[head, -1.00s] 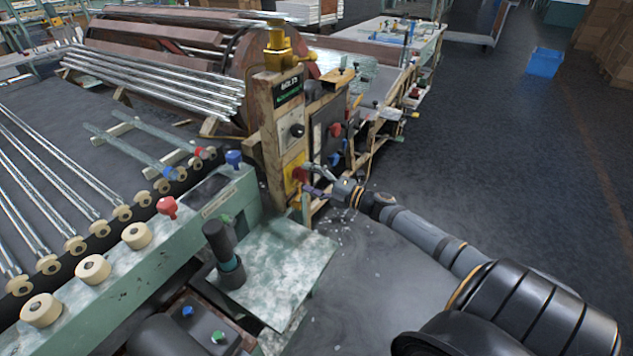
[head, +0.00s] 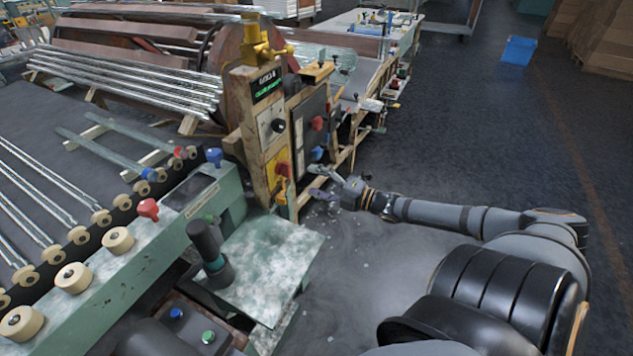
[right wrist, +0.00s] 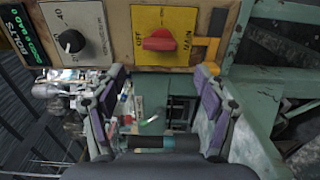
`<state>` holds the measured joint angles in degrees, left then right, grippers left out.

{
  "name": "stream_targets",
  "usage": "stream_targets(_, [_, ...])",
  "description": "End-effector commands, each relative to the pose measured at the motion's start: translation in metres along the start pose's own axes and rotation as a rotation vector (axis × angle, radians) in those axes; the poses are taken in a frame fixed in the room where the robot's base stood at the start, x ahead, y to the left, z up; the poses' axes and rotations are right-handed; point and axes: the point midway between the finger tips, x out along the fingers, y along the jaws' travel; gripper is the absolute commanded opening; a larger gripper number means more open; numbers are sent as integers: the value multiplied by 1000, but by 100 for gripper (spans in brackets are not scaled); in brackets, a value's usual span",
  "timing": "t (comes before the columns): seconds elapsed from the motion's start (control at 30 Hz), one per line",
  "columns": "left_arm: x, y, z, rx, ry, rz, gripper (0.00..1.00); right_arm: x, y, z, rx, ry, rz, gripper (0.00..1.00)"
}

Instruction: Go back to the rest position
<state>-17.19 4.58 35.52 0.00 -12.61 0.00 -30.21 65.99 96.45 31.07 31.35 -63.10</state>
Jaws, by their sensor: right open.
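My right gripper (head: 315,182) is open and empty, just right of the control post in the head view. In the right wrist view its two purple-padded fingers (right wrist: 160,78) stand wide apart with nothing between them. Beyond the fingertips, the red main switch (right wrist: 160,39) sits on a yellow plate marked OFF and MAIN. It also shows low on the post in the head view (head: 283,170), apart from the gripper. A black dial (right wrist: 72,41) is to its left in the wrist view. My left gripper is not in view.
The wooden control post (head: 244,118) and cabinet stand close left of the gripper. A green machine bench (head: 262,262) bears a dark upright cylinder (head: 203,240).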

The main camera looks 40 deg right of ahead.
Motion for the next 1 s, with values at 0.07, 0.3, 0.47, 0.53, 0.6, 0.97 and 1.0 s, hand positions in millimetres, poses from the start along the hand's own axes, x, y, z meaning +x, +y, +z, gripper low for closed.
stream_targets(0.07, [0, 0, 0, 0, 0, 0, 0, 0, 0, 0, 0, 0, 0, 74])
stream_targets(0.3, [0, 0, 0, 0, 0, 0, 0, 0, 0, 0, 0, 0, 0, 74])
stream_targets(0.47, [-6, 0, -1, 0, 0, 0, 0, -8, -13, 16, 41, -56, -31, 74])
stream_targets(0.53, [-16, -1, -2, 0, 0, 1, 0, -24, -37, 38, 116, -148, -79, 74])
stream_targets(0.6, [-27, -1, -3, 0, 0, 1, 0, -51, -77, 62, 235, -280, -149, 74])
stream_targets(0.97, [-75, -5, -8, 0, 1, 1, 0, -226, -325, -8, 960, -956, -523, 74])
stream_targets(1.0, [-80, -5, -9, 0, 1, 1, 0, -242, -345, -33, 1031, -1019, -563, 74])
